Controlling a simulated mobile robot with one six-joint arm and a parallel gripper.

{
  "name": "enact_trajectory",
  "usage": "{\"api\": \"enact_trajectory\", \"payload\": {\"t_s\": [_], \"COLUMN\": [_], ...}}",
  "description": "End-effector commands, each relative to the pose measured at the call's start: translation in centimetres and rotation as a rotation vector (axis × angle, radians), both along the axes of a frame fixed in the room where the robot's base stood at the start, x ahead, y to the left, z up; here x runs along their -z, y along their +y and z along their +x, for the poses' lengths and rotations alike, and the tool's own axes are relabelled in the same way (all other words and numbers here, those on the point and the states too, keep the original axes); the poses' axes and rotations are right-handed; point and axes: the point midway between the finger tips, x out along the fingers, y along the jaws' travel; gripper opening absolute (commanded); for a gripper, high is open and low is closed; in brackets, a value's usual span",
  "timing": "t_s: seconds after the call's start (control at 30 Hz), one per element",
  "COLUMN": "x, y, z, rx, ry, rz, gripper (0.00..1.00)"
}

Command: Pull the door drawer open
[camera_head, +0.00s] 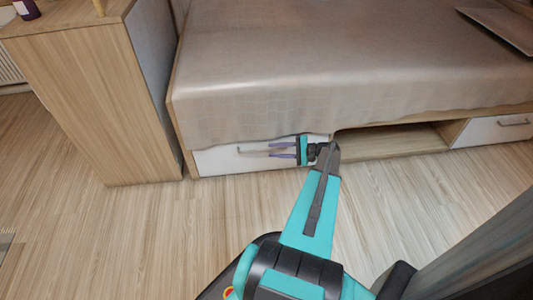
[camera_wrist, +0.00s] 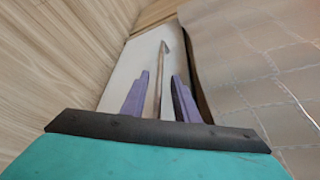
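The white drawer front (camera_head: 215,163) is low under the left part of the bed; it also shows in the wrist view (camera_wrist: 125,75). It looks about flush with the bed frame. Its thin bar handle (camera_head: 245,149) runs lengthwise between my fingers in the wrist view (camera_wrist: 160,60). My gripper (camera_head: 270,149) is in front of the drawer, with its purple fingers apart on either side of the handle (camera_wrist: 160,76). A gap shows between the fingers and the bar, so it is open. The handle's near end is partly hidden by my gripper.
A wooden cabinet (camera_head: 95,100) stands left of the bed. The bed's cover (camera_head: 330,70) hangs just above the drawer. An open compartment (camera_head: 390,142) is to the right, then another white drawer (camera_head: 490,131) with a handle. The wooden floor (camera_head: 150,240) before the bed is clear.

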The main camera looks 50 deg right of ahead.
Motion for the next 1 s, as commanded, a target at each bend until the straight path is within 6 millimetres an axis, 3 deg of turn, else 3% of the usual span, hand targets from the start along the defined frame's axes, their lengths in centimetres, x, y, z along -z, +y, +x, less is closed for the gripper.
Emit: {"api": "enact_trajectory", "payload": {"t_s": [0.3,0.7,0.9,1.0], "x": [0.8,0.8,0.8,0.8], "y": [1.7,2.0,2.0,2.0], "z": [2.9,3.3,3.3,3.3], "rx": [0.0,0.0,0.0,0.0], "ry": [0.0,0.0,0.0,0.0], "rz": [0.0,0.0,0.0,0.0], "gripper": [0.28,0.28,0.0,0.0]}}
